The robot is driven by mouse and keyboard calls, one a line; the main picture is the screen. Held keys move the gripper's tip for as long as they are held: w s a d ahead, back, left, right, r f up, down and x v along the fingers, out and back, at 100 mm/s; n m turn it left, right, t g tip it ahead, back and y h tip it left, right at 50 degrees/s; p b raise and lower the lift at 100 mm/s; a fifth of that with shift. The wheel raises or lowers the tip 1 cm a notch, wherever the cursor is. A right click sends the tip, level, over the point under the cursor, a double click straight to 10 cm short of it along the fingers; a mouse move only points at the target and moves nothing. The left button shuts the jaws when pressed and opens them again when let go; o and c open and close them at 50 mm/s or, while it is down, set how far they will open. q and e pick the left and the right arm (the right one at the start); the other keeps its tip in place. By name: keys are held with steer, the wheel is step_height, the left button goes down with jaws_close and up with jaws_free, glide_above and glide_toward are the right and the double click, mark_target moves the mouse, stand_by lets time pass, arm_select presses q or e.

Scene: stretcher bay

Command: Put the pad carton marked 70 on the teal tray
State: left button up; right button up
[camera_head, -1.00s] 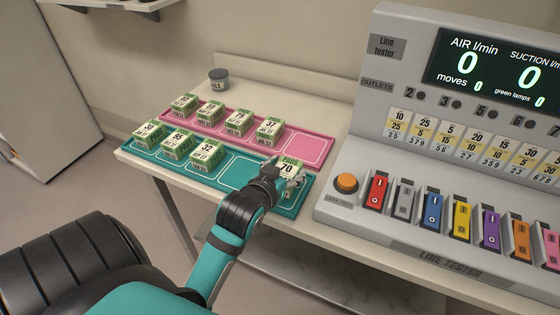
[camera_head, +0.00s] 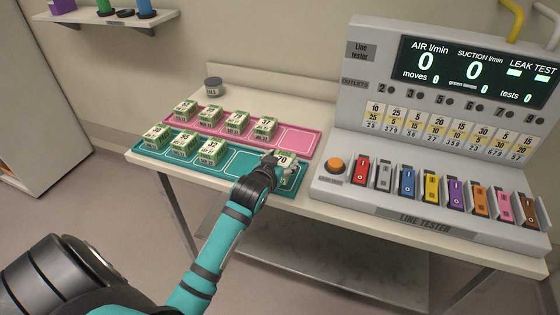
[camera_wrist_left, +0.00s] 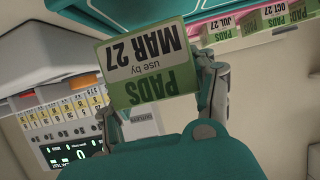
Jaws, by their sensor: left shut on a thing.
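The pad carton marked 70 (camera_head: 284,160) is green and white and is at the right end of the teal tray (camera_head: 245,163). My left gripper (camera_head: 272,165) is shut on it from the front. In the left wrist view the same carton (camera_wrist_left: 146,62) sits between the fingers, its label reading PADS, use by MAR 27. I cannot tell whether its base touches the tray. Several other pad cartons stand in the left slots of the teal tray, one marked 32 (camera_head: 212,152). The slot between them and my gripper is empty. My right gripper is not seen.
A pink tray (camera_head: 298,138) behind holds several cartons, with its right slot empty. A grey tub (camera_head: 213,86) stands behind the trays. The line tester (camera_head: 430,210), with an orange button (camera_head: 334,165) and coloured switches, stands close to the right.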

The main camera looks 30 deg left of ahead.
mark_target(280, 152)
arm_select(q)
steer(key=w+a, duration=0.2)
steer(key=shift+w+f, duration=0.15)
steer(key=shift+w, duration=0.25)
steer(key=shift+a+f+p, duration=0.1)
steer(key=shift+f+p, duration=0.2)
step_height(280, 152, down, 2)
steer(key=shift+f+p, duration=0.15)
steer(key=shift+p, duration=0.15)
steer(key=shift+f, duration=0.45)
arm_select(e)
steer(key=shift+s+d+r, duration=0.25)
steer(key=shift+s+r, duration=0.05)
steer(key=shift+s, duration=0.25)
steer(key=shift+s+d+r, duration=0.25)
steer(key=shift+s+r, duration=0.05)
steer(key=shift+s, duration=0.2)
arm_select(q)
steer(key=o, duration=1.3)
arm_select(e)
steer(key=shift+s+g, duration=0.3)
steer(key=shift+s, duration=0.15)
